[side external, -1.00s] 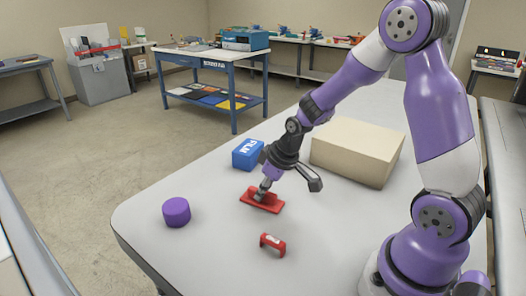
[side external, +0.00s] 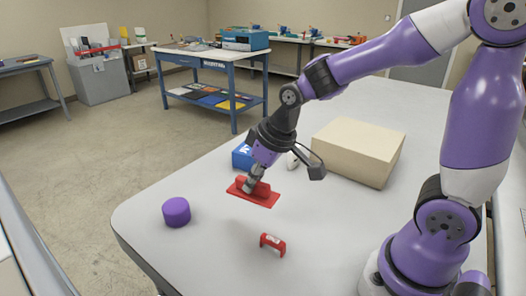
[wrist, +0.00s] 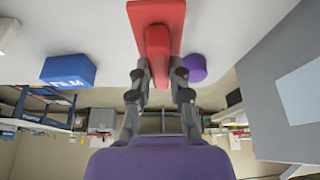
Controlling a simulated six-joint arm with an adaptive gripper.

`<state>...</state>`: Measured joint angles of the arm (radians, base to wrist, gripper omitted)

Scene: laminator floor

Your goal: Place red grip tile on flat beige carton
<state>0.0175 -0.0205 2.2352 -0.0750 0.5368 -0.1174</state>
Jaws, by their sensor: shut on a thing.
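The red grip tile (side external: 265,199) is a flat red plate with a raised grip bar; it also shows in the wrist view (wrist: 172,14). My gripper (side external: 250,185) is shut on the bar, with a finger on each side of it in the wrist view (wrist: 158,78). The tile looks a little above the white table, close to level. The flat beige carton (side external: 358,148) lies on the table to the right of and behind my gripper, apart from the tile. Its top is bare.
A blue box (side external: 241,156) stands just behind my gripper, partly hidden. A small white object (side external: 293,160) shows beside it, partly hidden by my arm. A purple cylinder (side external: 176,212) stands at left. A small red handle-shaped piece (side external: 272,244) lies in front.

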